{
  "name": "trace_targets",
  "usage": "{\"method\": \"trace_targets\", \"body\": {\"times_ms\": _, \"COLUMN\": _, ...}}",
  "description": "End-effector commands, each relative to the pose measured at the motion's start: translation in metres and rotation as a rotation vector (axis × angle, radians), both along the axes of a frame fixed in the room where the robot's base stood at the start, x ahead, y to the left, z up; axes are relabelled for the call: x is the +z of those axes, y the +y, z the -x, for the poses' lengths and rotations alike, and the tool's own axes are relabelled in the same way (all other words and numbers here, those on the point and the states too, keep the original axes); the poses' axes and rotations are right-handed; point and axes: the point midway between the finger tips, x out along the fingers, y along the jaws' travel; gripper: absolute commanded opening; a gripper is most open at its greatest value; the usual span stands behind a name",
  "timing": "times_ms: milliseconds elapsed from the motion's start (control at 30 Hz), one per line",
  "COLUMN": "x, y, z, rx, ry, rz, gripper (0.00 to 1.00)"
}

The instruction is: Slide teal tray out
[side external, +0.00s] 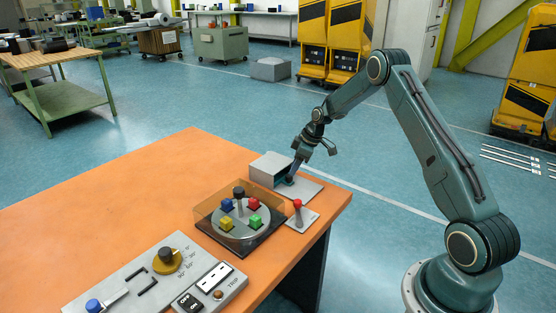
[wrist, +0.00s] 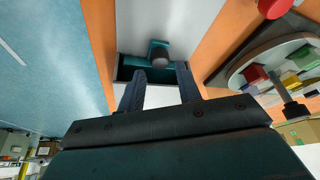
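The teal tray (wrist: 183,74) shows in the wrist view as a teal edge around a dark opening, with a teal bracket and round grey knob (wrist: 160,60) at its middle. In the side view, a little teal shows inside the mouth of a grey box-shaped housing (side external: 265,171) at the table's far right corner. My gripper (wrist: 161,77) is open, its two dark fingers apart with the knob just beyond and between their tips. In the side view, my gripper (side external: 291,178) is low at the housing's mouth and partly hides it. Contact with the knob cannot be told.
A pale plate (side external: 305,188) lies in front of the housing. A red-knobbed lever (side external: 298,208) and a clear-walled turntable box (side external: 238,218) with coloured blocks stand close by. A control panel (side external: 165,275) is at the front. The orange table's left side (side external: 90,210) is clear.

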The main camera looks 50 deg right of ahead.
Motion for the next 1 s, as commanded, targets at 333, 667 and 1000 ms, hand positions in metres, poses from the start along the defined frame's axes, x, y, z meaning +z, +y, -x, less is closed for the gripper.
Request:
{"method": "trace_targets", "body": {"times_ms": 333, "x": -0.031, "y": 0.006, "z": -0.011, "rx": 0.000, "ry": 0.000, "rz": 0.000, "gripper": 0.34}}
{"method": "trace_targets", "body": {"times_ms": 667, "x": -0.034, "y": 0.007, "z": -0.013, "rx": 0.000, "ry": 0.000, "rz": 0.001, "gripper": 0.34}}
{"method": "trace_targets", "body": {"times_ms": 1000, "x": -0.034, "y": 0.007, "z": -0.013, "rx": 0.000, "ry": 0.000, "rz": 0.001, "gripper": 0.00}}
